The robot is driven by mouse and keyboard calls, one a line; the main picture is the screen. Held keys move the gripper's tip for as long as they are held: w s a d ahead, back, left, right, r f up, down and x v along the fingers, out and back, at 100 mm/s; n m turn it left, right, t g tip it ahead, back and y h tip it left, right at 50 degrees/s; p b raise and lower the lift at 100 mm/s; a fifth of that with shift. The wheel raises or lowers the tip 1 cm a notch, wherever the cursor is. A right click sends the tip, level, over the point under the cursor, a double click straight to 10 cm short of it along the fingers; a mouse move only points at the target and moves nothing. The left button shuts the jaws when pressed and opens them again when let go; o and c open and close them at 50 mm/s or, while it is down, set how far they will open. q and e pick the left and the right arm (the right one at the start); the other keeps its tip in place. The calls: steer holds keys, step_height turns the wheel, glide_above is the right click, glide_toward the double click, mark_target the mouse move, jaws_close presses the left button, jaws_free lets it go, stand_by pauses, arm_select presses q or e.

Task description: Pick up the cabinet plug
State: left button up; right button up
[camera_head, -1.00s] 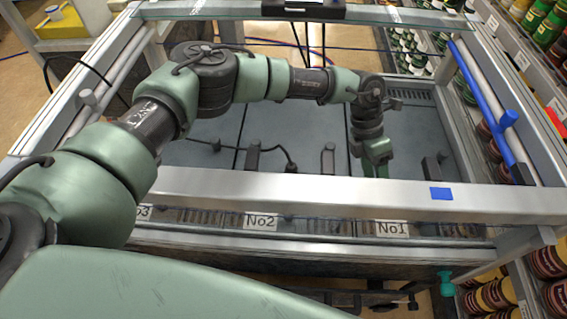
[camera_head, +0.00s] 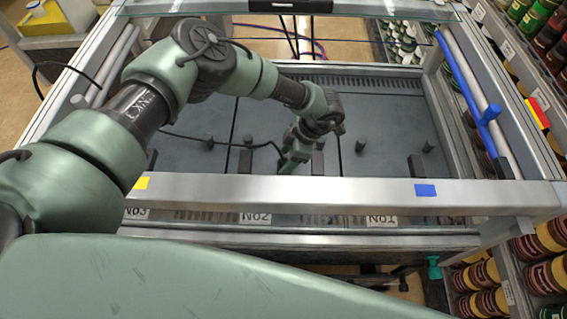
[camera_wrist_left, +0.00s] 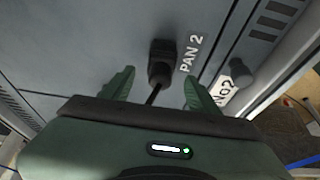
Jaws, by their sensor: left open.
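The black cabinet plug (camera_wrist_left: 161,62) sits upright on the grey panel beside the "PAN 2" label in the left wrist view, with its dark cable running back under my gripper. My left gripper (camera_wrist_left: 158,88) is open, its two green fingers apart on either side of the plug's cable end. The plug lies just ahead of and between the fingers, and no contact shows. In the head view my left gripper (camera_head: 291,160) reaches down into the cabinet top behind the front rail, near the end of the black cable. The plug is hard to make out there. My right gripper is not in view.
The silver front rail (camera_head: 330,190) with a blue tag (camera_head: 425,190) crosses before the grey panels (camera_head: 385,125). Dark knobs and blocks stand on the panels. A blue lever (camera_head: 490,113) is on the right rail. Shelves of jars are at right.

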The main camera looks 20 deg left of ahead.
arm_select(q)
steer(key=shift+x, duration=0.95)
steer(key=shift+c, duration=0.3)
jaws_close()
